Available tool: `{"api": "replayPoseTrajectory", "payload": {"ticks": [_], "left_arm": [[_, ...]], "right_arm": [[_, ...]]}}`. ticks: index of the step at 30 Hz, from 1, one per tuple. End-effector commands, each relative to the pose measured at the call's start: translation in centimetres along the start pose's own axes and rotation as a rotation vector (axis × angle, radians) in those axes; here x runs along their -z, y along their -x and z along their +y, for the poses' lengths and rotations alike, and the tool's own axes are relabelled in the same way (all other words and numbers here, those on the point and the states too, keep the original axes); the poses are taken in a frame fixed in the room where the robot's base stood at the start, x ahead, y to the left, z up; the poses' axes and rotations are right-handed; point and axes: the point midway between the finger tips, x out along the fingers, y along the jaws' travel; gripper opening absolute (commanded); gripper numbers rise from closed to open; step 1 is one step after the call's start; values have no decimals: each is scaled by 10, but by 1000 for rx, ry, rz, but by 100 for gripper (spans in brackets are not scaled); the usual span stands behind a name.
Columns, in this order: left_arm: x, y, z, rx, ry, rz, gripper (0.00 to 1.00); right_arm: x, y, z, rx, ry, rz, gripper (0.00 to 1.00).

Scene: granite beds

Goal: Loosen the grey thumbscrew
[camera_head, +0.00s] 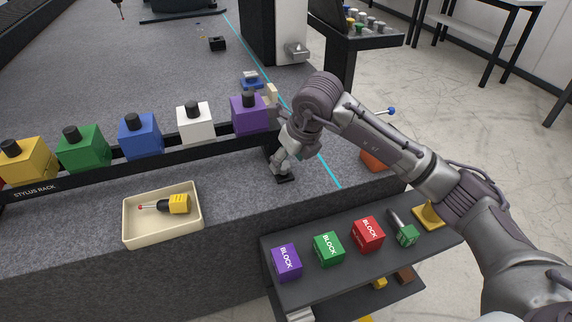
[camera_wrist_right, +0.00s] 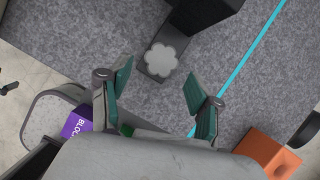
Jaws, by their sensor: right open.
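The grey thumbscrew (camera_wrist_right: 161,59) has a lobed, flower-like head and sits on a dark foot on the granite in the right wrist view. My right gripper (camera_wrist_right: 158,72) is open, with its green-padded fingers apart and the thumbscrew just beyond their tips, roughly between them. I cannot tell how much height separates them. In the head view my right gripper (camera_head: 281,163) is low at the right end of the stylus rack (camera_head: 90,180) and mostly hides the thumbscrew. A black foot (camera_head: 286,179) shows just below it. My left gripper is not in view.
Purple (camera_head: 249,116), white (camera_head: 196,124) and other coloured blocks stand along the rack. A cream tray (camera_head: 128,227) holds a yellow stylus (camera_head: 178,204). A side shelf (camera_head: 300,290) carries several blocks. An orange block (camera_wrist_right: 268,148) lies right of the cyan line (camera_wrist_right: 250,60).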

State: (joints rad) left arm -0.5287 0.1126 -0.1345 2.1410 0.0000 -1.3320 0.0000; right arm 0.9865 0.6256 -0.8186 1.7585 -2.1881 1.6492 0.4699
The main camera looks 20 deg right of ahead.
Motion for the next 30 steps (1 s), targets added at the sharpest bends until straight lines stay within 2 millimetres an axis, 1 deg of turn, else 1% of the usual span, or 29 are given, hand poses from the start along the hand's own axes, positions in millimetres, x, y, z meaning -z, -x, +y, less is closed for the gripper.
{"api": "replayPoseTrajectory", "payload": {"ticks": [1,3,6,15,16,23,24,26,27,30], "left_arm": [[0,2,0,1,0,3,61],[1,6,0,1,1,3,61],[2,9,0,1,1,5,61],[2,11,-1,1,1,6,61],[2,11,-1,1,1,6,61],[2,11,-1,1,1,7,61],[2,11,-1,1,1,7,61],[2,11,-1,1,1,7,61],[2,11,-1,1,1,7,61],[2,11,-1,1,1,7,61]], "right_arm": [[0,-8,0,-1,0,1,63],[0,-14,1,-1,0,0,63],[0,-20,1,-1,1,0,63],[0,-22,0,0,1,-1,63],[0,-22,0,0,1,-1,61],[0,-22,0,-1,1,-1,23],[0,-22,0,-1,1,-1,16],[0,-22,0,-1,1,-1,6],[0,-22,0,-1,1,-1,3],[0,-22,0,-1,3,-1,3]]}}
